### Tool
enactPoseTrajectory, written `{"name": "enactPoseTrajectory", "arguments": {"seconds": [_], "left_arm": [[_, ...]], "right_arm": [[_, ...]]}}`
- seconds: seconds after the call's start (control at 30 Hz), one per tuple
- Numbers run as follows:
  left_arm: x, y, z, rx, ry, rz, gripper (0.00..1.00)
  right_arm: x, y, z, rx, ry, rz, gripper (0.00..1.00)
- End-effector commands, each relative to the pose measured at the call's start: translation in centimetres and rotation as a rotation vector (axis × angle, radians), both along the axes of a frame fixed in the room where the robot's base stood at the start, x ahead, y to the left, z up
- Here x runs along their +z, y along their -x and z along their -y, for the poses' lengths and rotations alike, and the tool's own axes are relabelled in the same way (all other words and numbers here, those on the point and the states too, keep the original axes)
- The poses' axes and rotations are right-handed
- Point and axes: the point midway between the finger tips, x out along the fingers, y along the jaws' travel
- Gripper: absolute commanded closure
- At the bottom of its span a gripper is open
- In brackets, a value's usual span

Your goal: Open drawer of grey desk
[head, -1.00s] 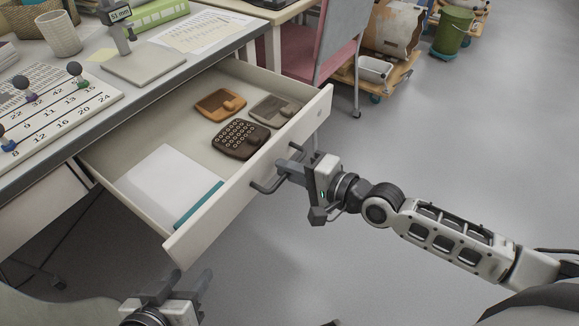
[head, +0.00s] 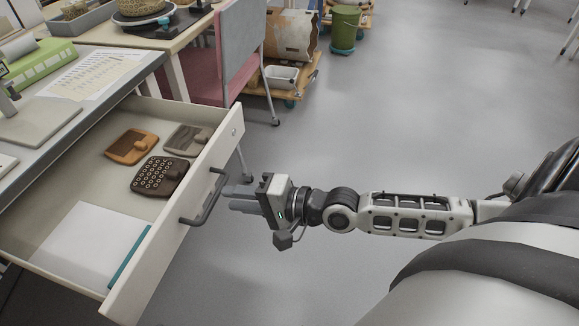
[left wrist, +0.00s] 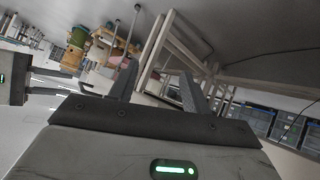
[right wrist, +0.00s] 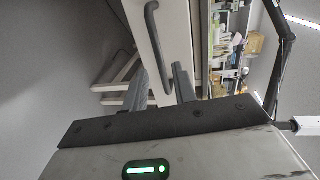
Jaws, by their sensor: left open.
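The drawer (head: 168,238) of the grey desk (head: 97,118) is pulled far out in the head view. Its dark bar handle (head: 207,200) is on the front panel and also shows in the right wrist view (right wrist: 153,45). My right gripper (head: 232,197) is just right of the handle, apart from it. Its fingers are spread and empty in the right wrist view (right wrist: 160,84). My left gripper (left wrist: 157,84) shows only in its own wrist view, with fingers apart and nothing between them.
In the drawer lie an orange-brown piece (head: 132,146), a grey-brown piece (head: 187,139), a dark studded piece (head: 159,176) and white paper (head: 85,247). A pink and grey chair (head: 238,50) stands behind. The floor (head: 420,110) at right is clear.

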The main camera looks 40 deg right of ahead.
Motion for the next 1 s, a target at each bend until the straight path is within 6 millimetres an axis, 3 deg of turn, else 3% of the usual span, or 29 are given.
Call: {"name": "enactPoseTrajectory", "arguments": {"seconds": [0.17, 0.43, 1.0], "left_arm": [[-0.1, 0.1, -0.3, 0.003, -0.012, -0.026, 0.52], [2.7, -0.4, -0.5, 0.024, -0.005, 0.032, 0.52], [2.9, 0.3, -0.9, 0.036, -0.005, 0.036, 0.52]], "right_arm": [[0.9, 3.7, 2.9, 0.004, 0.008, -0.006, 0.72], [1.9, 7.4, 5.8, 0.001, 0.004, -0.005, 0.72], [2.1, 8.3, 6.5, 0.000, -0.001, 0.001, 0.72]]}}
